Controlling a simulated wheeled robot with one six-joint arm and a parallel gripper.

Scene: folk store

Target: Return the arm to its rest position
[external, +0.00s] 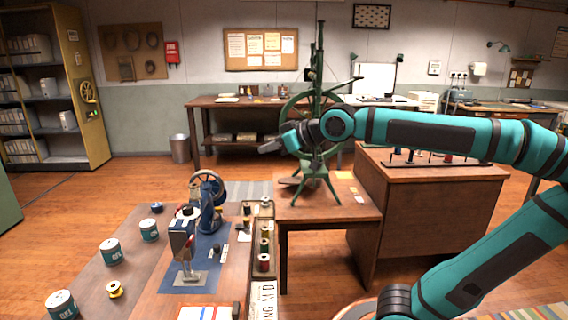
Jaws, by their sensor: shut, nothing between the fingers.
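My arm shows in teal and black, coming in from the right edge and reaching left across the upper middle of the external view. My gripper (268,147) is at its left end, shut and empty. It is in the air, in front of the green upright machine (318,165) in the picture and clear of the front table's surface. It touches nothing that I can see. The far side of the gripper is hidden.
The front wooden table (140,252) holds a sewing-machine-like device (203,215), several cans (110,251) and a row of spools (264,262). A wooden cabinet (430,215) stands below my forearm. Open floor (140,180) lies at the left.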

